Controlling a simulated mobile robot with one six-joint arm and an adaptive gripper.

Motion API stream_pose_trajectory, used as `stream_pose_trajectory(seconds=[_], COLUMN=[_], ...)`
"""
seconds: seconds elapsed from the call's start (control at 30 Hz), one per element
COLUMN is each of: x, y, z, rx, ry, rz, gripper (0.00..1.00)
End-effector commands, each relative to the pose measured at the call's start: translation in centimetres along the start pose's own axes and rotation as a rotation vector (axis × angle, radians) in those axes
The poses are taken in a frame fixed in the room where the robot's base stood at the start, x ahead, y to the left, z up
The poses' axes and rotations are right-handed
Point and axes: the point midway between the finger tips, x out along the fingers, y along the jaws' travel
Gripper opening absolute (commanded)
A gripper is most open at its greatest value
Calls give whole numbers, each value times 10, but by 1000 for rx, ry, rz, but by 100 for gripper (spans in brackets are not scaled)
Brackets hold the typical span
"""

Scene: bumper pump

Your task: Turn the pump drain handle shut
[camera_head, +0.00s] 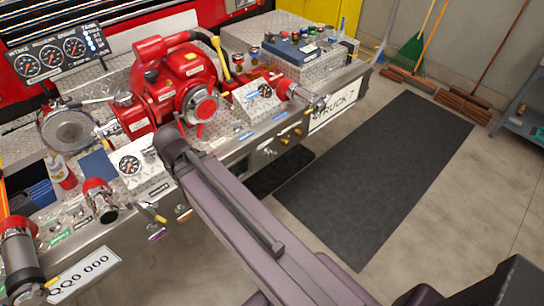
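The red pump (188,72) sits on the bumper deck, with a round silver cap facing front. I cannot tell for sure which part is its drain handle. A small lever with a yellow tip (151,211) sticks out at the bumper's front edge, left of my arm. Small brass fittings (284,140) show on the front face, right of my arm. My arm reaches from the lower right up to the bumper, and its dark far end covers part of the deck just below the pump. My gripper does not show; its fingers are hidden or out of frame.
A gauge panel (58,60) stands at the back left. Red-and-silver outlets (100,199) and a single gauge (130,165) line the deck's front left. A blue box (300,48) sits back right. A dark floor mat (380,175) lies in front. Brooms (410,50) lean on the wall.

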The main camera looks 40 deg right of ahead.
Motion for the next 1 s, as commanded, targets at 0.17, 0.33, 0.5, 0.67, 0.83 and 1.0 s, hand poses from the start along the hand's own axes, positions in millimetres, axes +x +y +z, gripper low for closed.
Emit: stream_pose_trajectory(seconds=[0.17,0.33,0.5,0.67,0.83,1.0], x=[14,39,69,94,120,144], y=[4,13,26,40,56,75], z=[-4,-13,-25,-37,-49,-61], rx=[-8,-27,-53,-76,-99,-118], ry=[12,38,86,143,214,293], rz=[-27,-84,-159,-227,-291,-346], gripper=[51,51,51,51,51,51])
